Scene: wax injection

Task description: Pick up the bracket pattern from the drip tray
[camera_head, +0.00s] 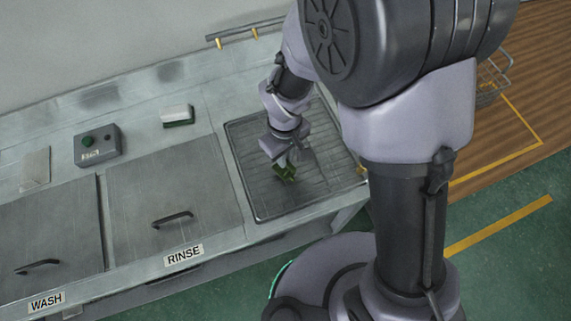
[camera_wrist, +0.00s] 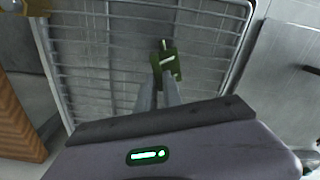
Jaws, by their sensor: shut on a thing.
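The bracket pattern is a small green piece (camera_head: 285,174) over the ridged drip tray (camera_head: 258,203) at the right end of the counter. My gripper (camera_head: 283,163) points down over the tray and is shut on the bracket pattern. In the wrist view the green bracket pattern (camera_wrist: 165,62) is at the tips of the two grey fingers (camera_wrist: 160,88). The tray's wire rack (camera_wrist: 110,68) shows behind it. I cannot tell whether the pattern touches the tray or is just above it. The fingers partly hide it.
Left of the tray are a lidded RINSE tank (camera_head: 165,190) and a WASH tank (camera_head: 45,240), both with handles. A control box (camera_head: 97,146) and a white-and-green block (camera_head: 177,115) sit behind. A rail (camera_head: 248,34) is on the wall. A wire basket (camera_head: 490,85) stands at right.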

